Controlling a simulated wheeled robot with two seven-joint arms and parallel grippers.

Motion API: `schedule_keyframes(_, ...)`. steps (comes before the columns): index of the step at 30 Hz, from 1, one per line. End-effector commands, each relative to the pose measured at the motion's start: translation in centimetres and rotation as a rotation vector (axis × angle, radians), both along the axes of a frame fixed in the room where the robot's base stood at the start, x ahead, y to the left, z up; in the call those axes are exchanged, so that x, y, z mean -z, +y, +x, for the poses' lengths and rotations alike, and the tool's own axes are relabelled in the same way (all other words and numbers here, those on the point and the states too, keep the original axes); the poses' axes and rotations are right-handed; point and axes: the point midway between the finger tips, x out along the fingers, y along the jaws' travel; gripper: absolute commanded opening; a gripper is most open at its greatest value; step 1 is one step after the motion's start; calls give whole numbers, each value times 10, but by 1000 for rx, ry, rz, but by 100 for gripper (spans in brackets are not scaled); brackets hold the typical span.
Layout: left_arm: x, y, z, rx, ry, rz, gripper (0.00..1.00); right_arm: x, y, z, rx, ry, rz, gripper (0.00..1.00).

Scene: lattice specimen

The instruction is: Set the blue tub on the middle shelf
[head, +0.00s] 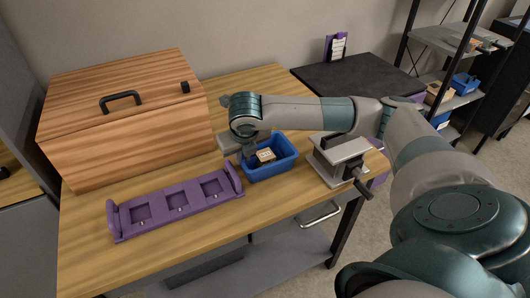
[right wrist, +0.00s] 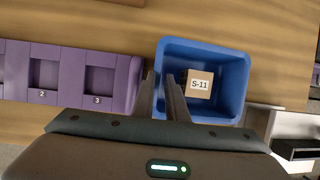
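The blue tub (head: 275,171) stands on the wooden table and holds a small box labelled S-11 (right wrist: 199,84). My right gripper (head: 247,155) reaches down at the tub's left side. In the right wrist view its two fingers (right wrist: 161,88) straddle the left wall of the tub (right wrist: 237,85), close together with the wall between them. One finger is inside the tub, the other outside. The fingertips are largely hidden in the head view. The shelf rack stands at the far right, with its middle shelf (head: 461,99) partly filled. My left gripper is not in view.
A purple rack (head: 176,204) with numbered pockets lies left of the tub. A grey vise-like device (head: 340,155) stands right of it. A wooden cabinet (head: 125,120) is at the back left. A wooden box (head: 437,93) and another blue tub (head: 464,83) occupy the middle shelf.

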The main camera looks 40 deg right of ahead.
Motion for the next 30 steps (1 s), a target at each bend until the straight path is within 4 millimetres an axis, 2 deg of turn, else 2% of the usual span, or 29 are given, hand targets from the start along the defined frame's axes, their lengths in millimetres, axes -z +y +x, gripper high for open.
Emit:
schedule_keyframes(7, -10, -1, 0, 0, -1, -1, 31, 6, -1, 3, 2, 3, 0, 12)
schedule_keyframes(13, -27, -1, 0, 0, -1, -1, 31, 25, -4, 9, 2, 3, -2, 12)
schedule_keyframes(19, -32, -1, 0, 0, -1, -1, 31, 45, -6, 16, 1, 2, 0, 12)
schedule_keyframes(30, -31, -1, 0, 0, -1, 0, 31, 48, -7, 17, 0, 0, 0, 12)
